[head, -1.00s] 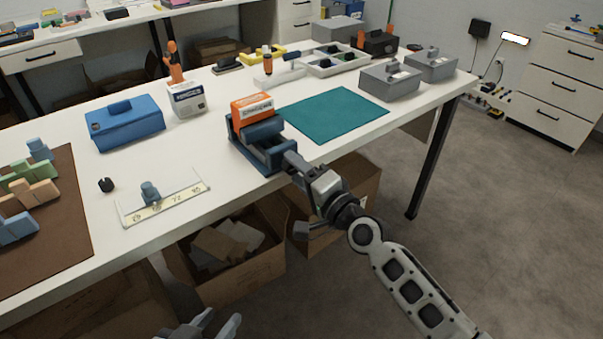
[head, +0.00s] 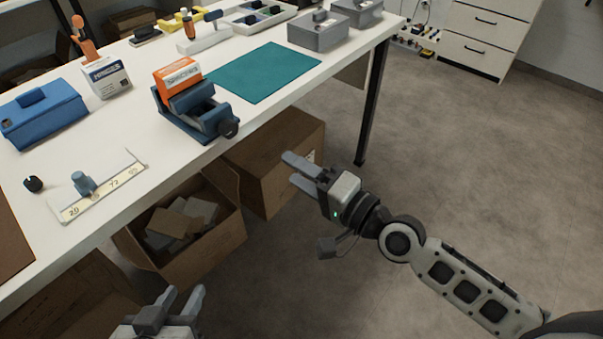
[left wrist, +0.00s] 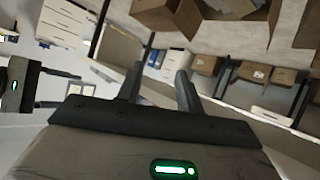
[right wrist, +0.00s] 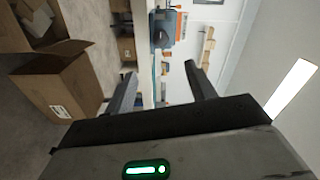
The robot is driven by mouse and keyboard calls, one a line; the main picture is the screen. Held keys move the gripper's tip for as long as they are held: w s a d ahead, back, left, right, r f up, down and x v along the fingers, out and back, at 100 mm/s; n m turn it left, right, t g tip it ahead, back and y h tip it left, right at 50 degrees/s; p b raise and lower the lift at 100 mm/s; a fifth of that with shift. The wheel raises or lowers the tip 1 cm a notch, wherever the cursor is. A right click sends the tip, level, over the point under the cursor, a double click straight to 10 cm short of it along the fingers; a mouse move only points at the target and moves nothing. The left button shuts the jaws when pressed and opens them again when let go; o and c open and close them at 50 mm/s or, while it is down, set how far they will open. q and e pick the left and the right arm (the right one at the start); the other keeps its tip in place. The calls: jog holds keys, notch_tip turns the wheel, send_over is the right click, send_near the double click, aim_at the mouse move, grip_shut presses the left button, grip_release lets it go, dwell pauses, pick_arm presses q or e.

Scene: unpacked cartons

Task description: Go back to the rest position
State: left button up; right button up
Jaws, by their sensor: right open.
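My right gripper (head: 299,172) is in front of the table edge in the head view, over the floor and beside a closed carton. Its fingers are apart and empty, as the right wrist view (right wrist: 160,90) also shows. My left gripper (head: 180,300) is low at the bottom of the head view, below the table's front edge. Its two fingers stand apart with nothing between them in the left wrist view (left wrist: 158,88).
The white table (head: 150,190) holds a blue vise (head: 200,115) with an orange box (head: 178,75), a teal mat (head: 265,72), a blue toolbox (head: 42,115) and grey boxes (head: 318,32). An open carton (head: 190,255) and a closed carton (head: 265,160) stand below. The floor at right is clear.

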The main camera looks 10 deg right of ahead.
pick_arm(q)
jog(key=shift+r, duration=0.15)
dwell(0.3)
jog(key=r+p, duration=0.1)
jog(key=p, duration=0.2)
jog(key=r+p, duration=0.1)
jog(key=p, duration=0.2)
jog(key=shift+a+r+g, duration=0.1)
jog(key=shift+a+g, duration=0.15)
jog(key=shift+g, duration=0.05)
pick_arm(e)
jog(key=s+d+f+n+g+h, duration=0.3)
jog(key=s+f+n+h, duration=0.4)
jog(key=s+n, duration=0.3)
jog(key=s+g, duration=0.1)
jog(key=s, duration=0.1)
jog(key=shift+s+d+f, duration=0.35)
jog(key=shift+s+d, duration=0.05)
